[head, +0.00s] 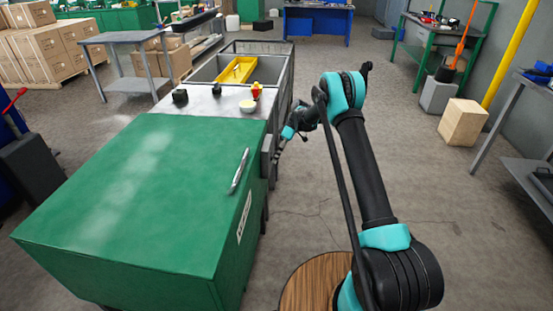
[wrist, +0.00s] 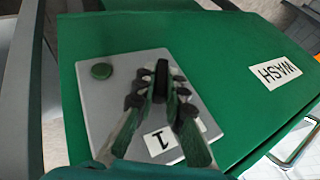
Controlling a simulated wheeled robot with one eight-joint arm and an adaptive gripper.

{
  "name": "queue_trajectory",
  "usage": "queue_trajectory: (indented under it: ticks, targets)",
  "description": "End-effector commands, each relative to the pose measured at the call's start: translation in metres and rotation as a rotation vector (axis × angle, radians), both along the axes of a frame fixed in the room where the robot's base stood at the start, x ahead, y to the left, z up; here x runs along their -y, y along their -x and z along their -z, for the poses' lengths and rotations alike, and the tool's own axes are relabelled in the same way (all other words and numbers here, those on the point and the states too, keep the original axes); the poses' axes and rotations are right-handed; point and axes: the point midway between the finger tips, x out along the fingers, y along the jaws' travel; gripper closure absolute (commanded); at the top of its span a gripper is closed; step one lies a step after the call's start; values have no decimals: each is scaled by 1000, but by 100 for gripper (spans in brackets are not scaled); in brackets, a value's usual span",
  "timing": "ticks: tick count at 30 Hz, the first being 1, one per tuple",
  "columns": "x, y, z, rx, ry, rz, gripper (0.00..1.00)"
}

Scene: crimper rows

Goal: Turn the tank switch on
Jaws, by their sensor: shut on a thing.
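In the wrist view a grey plate (wrist: 100,120) sits on a green face, with a round green button (wrist: 101,71) and a label "1" (wrist: 160,142). A black switch knob (wrist: 161,72) stands on the plate, partly hidden by the fingers. My gripper (wrist: 163,92) is shut on this knob. The knob's turn position cannot be told. In the head view my gripper (head: 277,153) is beside the right side of the bench, past the green tank (head: 140,190). The plate and knob cannot be made out there.
A sink with a yellow tray (head: 238,70) is behind. Open floor (head: 400,150) lies to the right.

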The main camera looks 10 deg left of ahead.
Motion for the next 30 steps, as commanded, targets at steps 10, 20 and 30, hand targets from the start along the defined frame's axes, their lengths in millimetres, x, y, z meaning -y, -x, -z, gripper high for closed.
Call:
queue_trajectory:
  ticks: [10, 20, 30]
  targets:
    - [0, 0, 0, -12, 0, 0, 100]
    - [0, 0, 0, -11, 0, 0, 68]
    - [2, -2, -4, -10, 0, 1, 68]
